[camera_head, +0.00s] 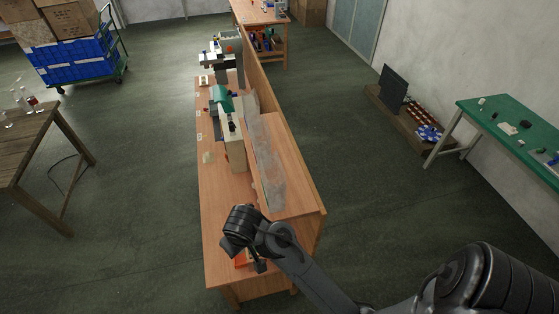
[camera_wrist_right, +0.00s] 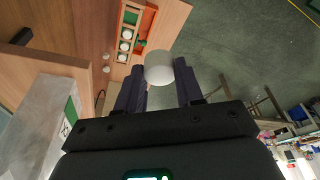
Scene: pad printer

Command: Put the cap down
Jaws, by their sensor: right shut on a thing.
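A white round cap (camera_wrist_right: 159,67) sits between the two dark fingers of my right gripper (camera_wrist_right: 160,80) in the right wrist view. The right gripper is shut on it and holds it off the wooden bench. In the head view my right gripper (camera_head: 252,263) is over the near end of the long bench, and the cap cannot be made out there. An orange tray (camera_wrist_right: 147,22) with several white round pieces in a row lies on the bench beyond the fingers; part of it also shows in the head view (camera_head: 239,260). My left gripper is not in view.
The long wooden bench (camera_head: 213,225) carries a machine with a green part (camera_head: 222,98) and a clear panel (camera_head: 266,165) along its middle. A green table (camera_head: 505,118) stands at the right, a wooden table (camera_head: 22,150) at the left.

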